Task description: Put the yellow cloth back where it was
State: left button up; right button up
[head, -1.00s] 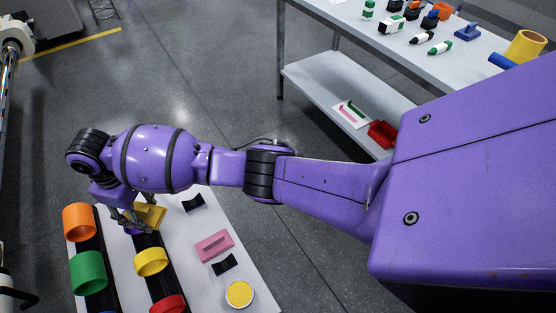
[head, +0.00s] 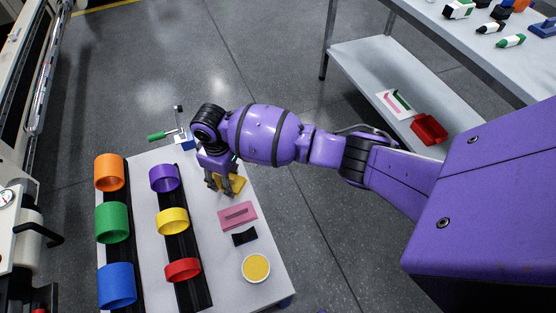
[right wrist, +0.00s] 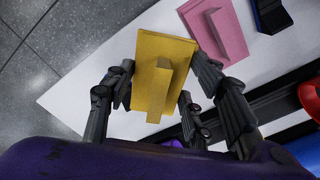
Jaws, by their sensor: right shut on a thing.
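The yellow cloth (head: 237,184) is a flat piece with a raised fold, at the right side of the white table's far end. It also shows in the right wrist view (right wrist: 150,85), between my finger parts. My right gripper (head: 225,186) points down and is shut on the fold. Whether the cloth touches the table is unclear. A pink cloth (head: 238,215) of like shape lies just nearer, with a black patch (head: 245,237) beside it. My left gripper is not in view.
The white table (head: 222,282) holds two black strips with orange, green, blue, purple, yellow (head: 173,221) and red rings, and a round yellow-topped tin (head: 256,268). A green-handled clamp (head: 180,140) stands at the far edge. A grey shelf table (head: 365,60) is at the back right.

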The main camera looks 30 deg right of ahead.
jog(key=shift+w+a+f, duration=0.1)
jog(key=shift+w+f, duration=0.05)
jog(key=shift+f, duration=0.35)
jog(key=shift+r, duration=0.15)
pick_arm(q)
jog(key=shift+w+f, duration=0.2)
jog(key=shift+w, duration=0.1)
pick_arm(e)
jog(key=shift+f, duration=0.6)
jog(key=o, duration=0.6)
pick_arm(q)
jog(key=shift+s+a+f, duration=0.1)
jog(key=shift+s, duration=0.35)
pick_arm(e)
jog(key=o, duration=0.5)
